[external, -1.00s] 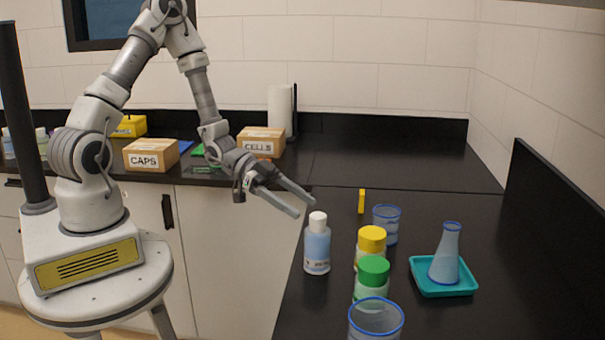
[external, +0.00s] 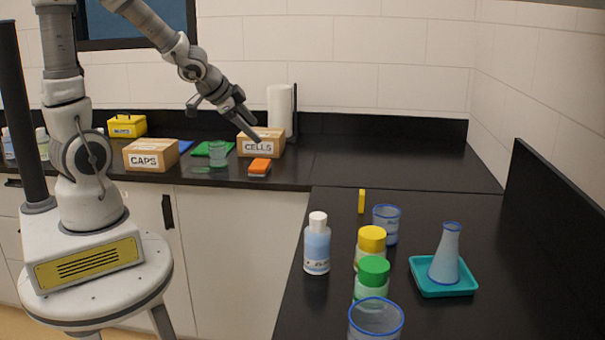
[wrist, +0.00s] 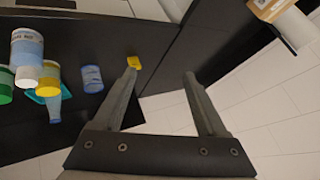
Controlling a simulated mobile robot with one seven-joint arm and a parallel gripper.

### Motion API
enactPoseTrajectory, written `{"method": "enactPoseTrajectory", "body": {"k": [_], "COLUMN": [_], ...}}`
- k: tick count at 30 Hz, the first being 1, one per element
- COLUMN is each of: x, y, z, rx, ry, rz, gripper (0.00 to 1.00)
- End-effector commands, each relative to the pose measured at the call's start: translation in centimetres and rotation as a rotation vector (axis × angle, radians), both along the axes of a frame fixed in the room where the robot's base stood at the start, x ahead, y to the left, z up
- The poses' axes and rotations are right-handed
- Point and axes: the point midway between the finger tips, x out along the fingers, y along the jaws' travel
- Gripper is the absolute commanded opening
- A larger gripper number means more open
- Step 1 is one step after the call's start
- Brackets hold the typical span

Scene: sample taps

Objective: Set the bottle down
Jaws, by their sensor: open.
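The bottle (external: 317,247), with a white cap and pale blue contents, stands upright on the black right-hand counter (external: 430,215), near that counter's left edge. In the wrist view the bottle (wrist: 27,58) shows at the far left, outside my fingers. My gripper (external: 252,130) is raised up and to the left of the bottle, clear of it, in front of the CELLS box in the picture. In the wrist view my gripper (wrist: 160,74) has its two fingers spread wide with nothing between them.
Beside the bottle stand a yellow-capped jar (external: 370,243), a green-capped jar (external: 372,280) and blue-rimmed beakers (external: 386,226). A flask (external: 446,256) stands in a teal tray (external: 424,285). The CAPS box (external: 151,156) and CELLS box (external: 262,144) sit on the back counter.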

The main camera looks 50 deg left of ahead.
Motion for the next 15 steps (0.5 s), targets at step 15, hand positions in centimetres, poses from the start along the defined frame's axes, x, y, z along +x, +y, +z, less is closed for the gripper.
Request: {"method": "enactPoseTrajectory", "body": {"k": [15], "x": [-15.5], "y": [-1.1], "z": [8.3], "rx": [-0.323], "ry": [0.149], "rz": [0.435], "gripper": [0.75]}}
